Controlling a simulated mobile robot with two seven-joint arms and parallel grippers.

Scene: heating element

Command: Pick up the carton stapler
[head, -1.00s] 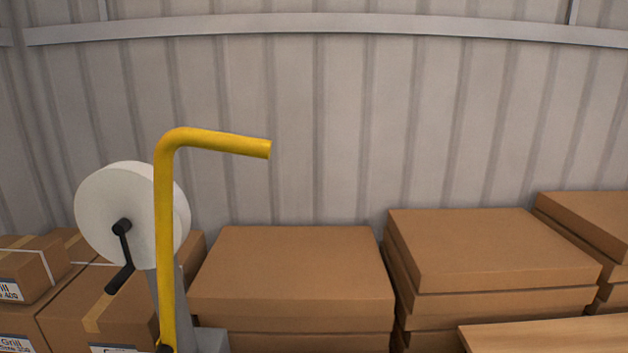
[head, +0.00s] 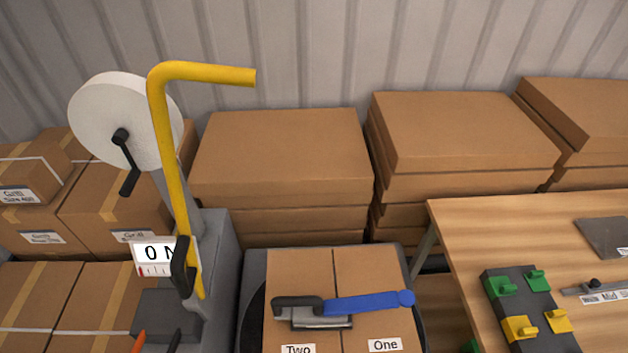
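The carton stapler (head: 368,303) lies across the top of a closed carton in the head view, at the bottom middle. It has a blue lever pointing right, a black handle on the left and a grey metal base. The carton (head: 290,268) has two top flaps labelled "Two" and "One", and the stapler lies across the seam between them. Neither of my grippers shows in the view.
A wooden table (head: 470,222) at right holds a dark fixture (head: 528,308) with green and yellow clips. A strapping machine with a yellow bar (head: 165,130) and white reel (head: 105,112) stands left. Stacked cartons (head: 282,150) line the wall.

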